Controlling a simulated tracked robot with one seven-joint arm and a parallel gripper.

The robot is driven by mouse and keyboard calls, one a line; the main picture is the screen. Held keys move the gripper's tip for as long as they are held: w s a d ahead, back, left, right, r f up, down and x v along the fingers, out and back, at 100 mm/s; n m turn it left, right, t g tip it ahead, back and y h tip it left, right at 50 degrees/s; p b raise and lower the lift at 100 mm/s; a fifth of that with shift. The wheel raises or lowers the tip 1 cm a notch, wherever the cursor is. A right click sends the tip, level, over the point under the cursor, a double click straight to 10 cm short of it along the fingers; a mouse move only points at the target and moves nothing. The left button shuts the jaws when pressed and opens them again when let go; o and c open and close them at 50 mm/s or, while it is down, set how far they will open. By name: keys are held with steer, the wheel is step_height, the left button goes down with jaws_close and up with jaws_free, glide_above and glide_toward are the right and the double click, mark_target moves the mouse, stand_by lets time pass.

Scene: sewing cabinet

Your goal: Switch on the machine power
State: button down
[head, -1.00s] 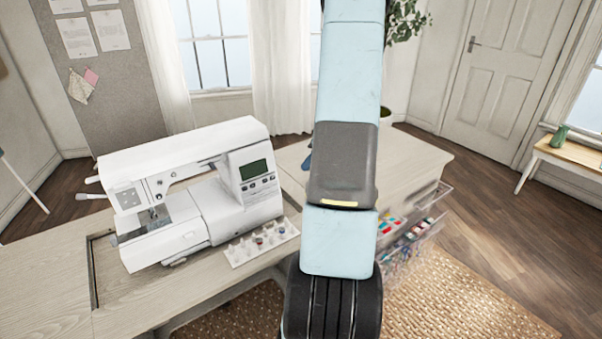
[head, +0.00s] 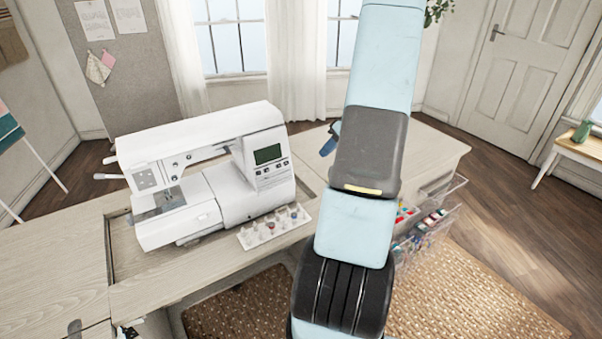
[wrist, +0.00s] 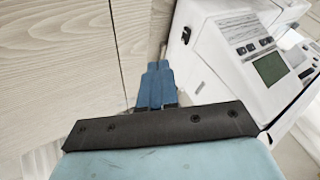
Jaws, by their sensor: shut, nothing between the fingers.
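The white sewing machine (head: 225,190) stands upright in the cabinet top, its small dark screen and buttons facing the front. In the wrist view its side panel (wrist: 212,65) is at the right, with a small black switch-like part (wrist: 186,35) and a thin dark mark lower down. I cannot tell whether the switch is on or off. My gripper (wrist: 154,68) has blue fingers closed together, empty, above the wood to the left of that side panel and apart from it. In the head view the gripper (head: 328,146) is mostly hidden behind my arm, right of the machine.
A tray of small sewing parts (head: 274,227) lies in front of the machine. Open clear drawers (head: 430,225) with coloured items hang at the cabinet's right. The cabinet top (head: 425,150) behind my arm looks bare. A woven rug (head: 470,285) covers the floor in front.

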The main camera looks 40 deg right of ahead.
steer(key=shift+a+f, duration=0.1)
steer(key=x, duration=1)
steer(key=shift+a+f, duration=0.1)
steer(key=a, duration=0.3)
steer(key=shift+s+r, duration=0.15)
steer(key=shift+r, duration=0.05)
steer(key=shift+a, duration=0.35)
